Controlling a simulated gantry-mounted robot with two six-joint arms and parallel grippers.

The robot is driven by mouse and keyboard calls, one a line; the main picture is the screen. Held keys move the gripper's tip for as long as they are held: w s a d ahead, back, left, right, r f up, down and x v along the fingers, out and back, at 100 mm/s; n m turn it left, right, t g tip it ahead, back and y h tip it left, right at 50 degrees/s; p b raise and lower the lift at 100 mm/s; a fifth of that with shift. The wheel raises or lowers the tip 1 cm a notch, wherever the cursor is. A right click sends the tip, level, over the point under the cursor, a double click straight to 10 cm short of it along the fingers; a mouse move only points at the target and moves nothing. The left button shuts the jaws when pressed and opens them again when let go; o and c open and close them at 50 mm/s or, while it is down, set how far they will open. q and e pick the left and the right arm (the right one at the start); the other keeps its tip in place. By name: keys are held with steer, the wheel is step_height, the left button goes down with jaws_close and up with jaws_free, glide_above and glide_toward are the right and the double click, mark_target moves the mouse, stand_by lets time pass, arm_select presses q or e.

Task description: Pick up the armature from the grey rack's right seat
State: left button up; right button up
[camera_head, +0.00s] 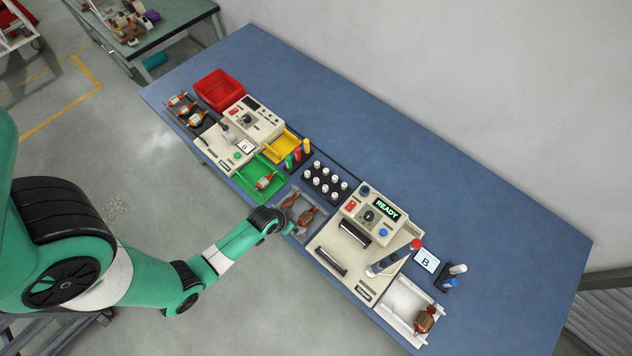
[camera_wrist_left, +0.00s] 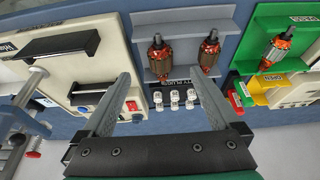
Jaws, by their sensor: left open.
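The grey rack (camera_head: 283,217) holds two copper-wound armatures side by side. The armature in its right seat (camera_head: 307,216) appears on the left in the wrist view (camera_wrist_left: 160,57). The other armature (camera_head: 290,200) appears on the right in the wrist view (camera_wrist_left: 208,52). My left gripper (camera_wrist_left: 160,77) is open and empty. In the wrist view its fingertips show on either side of the right-seat armature, not touching it.
A green tray (camera_head: 249,181) with one armature stands left of the rack. The cream winding machine (camera_head: 326,237) showing READY stands to its right. A block of white-capped pegs (camera_head: 310,186) is behind it. A white tray (camera_head: 395,312) with an armature lies farther right.

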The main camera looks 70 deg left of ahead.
mark_target(304, 218)
arm_select(q)
steer(key=shift+w+a+f+b, duration=0.2)
steer(key=shift+w+f+b, duration=0.1)
steer(key=shift+w+b, duration=0.1)
steer(key=b+x, duration=0.5)
steer(key=shift+w+f, duration=0.1)
steer(key=shift+f, duration=0.2)
steer(key=shift+w+a, duration=0.1)
steer(key=b+x, duration=0.1)
steer(key=x, duration=0.1)
steer(key=b+x, duration=0.1)
steer(key=x, duration=0.2)
steer(key=shift+w+a+r, duration=0.15)
steer(key=shift+w+a, duration=0.05)
steer(key=shift+w, duration=0.15)
steer(key=shift+r, duration=0.1)
jaws_close()
